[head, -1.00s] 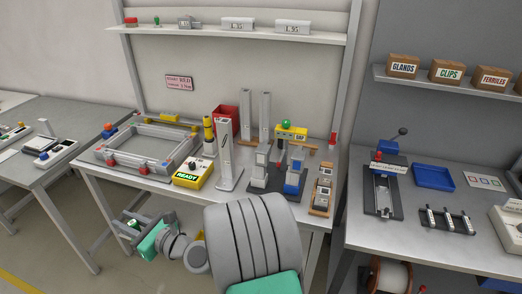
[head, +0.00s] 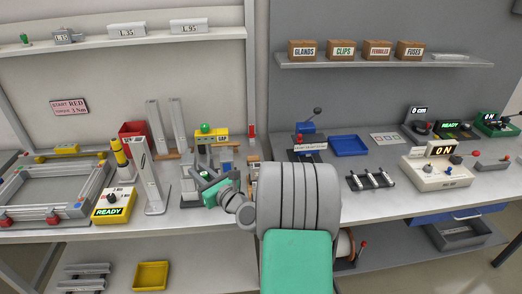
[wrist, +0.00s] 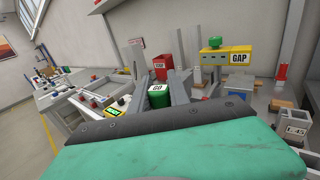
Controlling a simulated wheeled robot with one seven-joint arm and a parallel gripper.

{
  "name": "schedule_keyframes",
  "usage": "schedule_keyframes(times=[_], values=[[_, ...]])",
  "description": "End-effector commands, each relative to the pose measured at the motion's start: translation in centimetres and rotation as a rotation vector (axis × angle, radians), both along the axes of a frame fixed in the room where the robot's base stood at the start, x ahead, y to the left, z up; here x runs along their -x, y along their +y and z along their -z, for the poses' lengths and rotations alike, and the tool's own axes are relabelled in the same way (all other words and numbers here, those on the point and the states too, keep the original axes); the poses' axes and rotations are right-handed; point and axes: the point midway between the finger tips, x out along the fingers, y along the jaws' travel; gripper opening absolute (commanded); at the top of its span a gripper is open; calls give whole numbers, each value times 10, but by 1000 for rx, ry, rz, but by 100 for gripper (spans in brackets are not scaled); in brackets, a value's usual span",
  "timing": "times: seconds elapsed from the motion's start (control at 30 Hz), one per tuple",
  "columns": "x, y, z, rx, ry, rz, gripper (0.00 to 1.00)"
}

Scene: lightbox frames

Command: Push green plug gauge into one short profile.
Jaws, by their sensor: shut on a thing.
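My gripper (head: 203,178) is in front of the bench, by the yellow GAP unit, and shut on the green plug gauge. In the wrist view the gauge (wrist: 159,95) is a green block marked GO between the fingers (wrist: 160,97). Its far end is hidden. Tall grey profiles (head: 154,128) stand upright at the back of the bench, and another upright grey piece (head: 150,178) stands nearer, left of the gripper. Short grey pieces lie on the lower shelf (head: 85,272). I cannot tell which are the short profiles; the gripper covers part of the bench.
The yellow GAP unit (head: 220,134) with a green knob stands behind the gripper. A red bin (head: 133,130), a yellow READY box (head: 114,205) and a grey frame (head: 55,190) are to the left. A second bench (head: 400,200) is to the right.

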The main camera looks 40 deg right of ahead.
Motion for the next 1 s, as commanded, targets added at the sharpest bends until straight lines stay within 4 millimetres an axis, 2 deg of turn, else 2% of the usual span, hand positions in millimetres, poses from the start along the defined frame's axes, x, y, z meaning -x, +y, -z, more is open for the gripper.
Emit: schedule_keyframes(times=[0.03, 0.1, 0.2, 0.3, 0.4, 0.53, 0.93, 1.0], values=[[-2, -35, 3, -1, 2, 55, 0], [-2, -82, 3, -1, 1, 128, 0], [3, -142, 5, -1, -2, 220, 0], [10, -185, 6, -1, -4, 287, 0], [15, -209, 7, 0, -5, 325, 0], [17, -218, 7, 1, -6, 339, 0], [20, -216, 6, -2, -6, 337, 0], [20, -216, 14, -1, -6, 336, 0]])
